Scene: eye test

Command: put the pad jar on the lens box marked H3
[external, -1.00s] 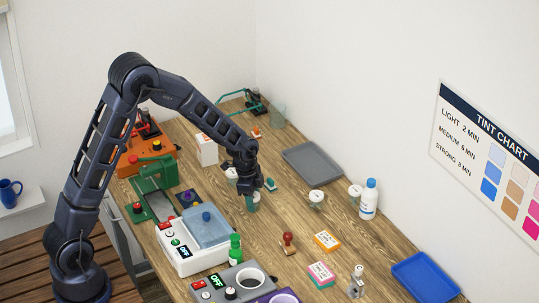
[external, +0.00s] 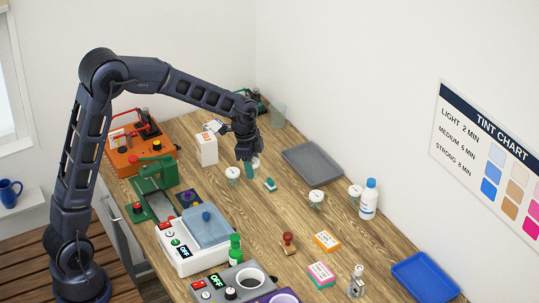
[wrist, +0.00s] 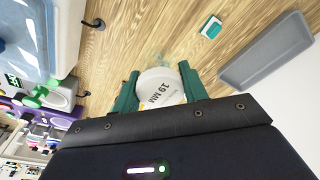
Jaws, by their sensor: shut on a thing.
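My gripper (external: 249,170) is shut on a clear jar with a white lid (wrist: 160,87); the lid reads "19 MM" in the wrist view. In the external view this jar (external: 256,162) is partly hidden by the green fingers. Similar white-lidded jars stand on the table: one left of my gripper (external: 233,174) and two to the right (external: 317,197), (external: 355,191). Their lid markings are too small to read. An orange-and-white box (external: 326,240) and a pink-and-green box (external: 320,273) lie nearer the front. I cannot read H3 on either.
A grey tray (external: 299,150) lies right of my gripper, with a small teal block (external: 270,184) in front of my gripper. A white box (external: 206,149) stands to the left. A bottle (external: 368,199), a stamp (external: 288,243) and a blue tray (external: 453,287) are further right and forward.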

